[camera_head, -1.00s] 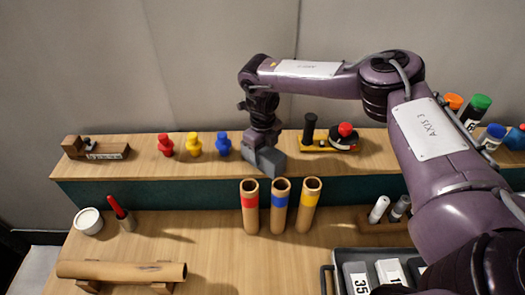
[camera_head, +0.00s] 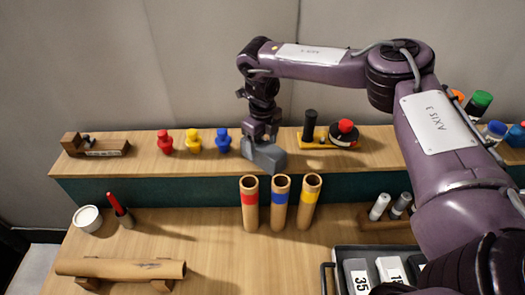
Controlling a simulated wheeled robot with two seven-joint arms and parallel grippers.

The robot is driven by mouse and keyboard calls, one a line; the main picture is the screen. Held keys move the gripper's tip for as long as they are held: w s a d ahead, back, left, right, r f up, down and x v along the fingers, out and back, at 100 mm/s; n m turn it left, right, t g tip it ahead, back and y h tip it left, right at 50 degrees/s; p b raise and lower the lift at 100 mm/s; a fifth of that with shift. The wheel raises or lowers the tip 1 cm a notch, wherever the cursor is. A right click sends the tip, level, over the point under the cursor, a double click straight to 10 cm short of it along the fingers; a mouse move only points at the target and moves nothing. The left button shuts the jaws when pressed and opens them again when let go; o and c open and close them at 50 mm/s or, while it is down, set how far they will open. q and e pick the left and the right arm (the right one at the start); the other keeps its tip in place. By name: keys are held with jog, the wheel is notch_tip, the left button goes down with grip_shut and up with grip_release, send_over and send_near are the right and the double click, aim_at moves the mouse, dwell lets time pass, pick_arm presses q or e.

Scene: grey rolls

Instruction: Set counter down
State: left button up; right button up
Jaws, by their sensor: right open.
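My left gripper is not in view.
Red, yellow and blue figures (camera_head: 194,142) stand left of the block. The black-and-yellow stand (camera_head: 318,139) is close on the right. Three upright tubes (camera_head: 280,203) stand below the shelf. A tray (camera_head: 330,270) holds numbered blocks at bottom right.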

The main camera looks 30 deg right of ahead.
aim_at(262, 145)
notch_tip(262, 145, up, 9)
jog(key=shift+r, duration=0.2)
jog(key=shift+f, duration=0.1)
dwell(0.5)
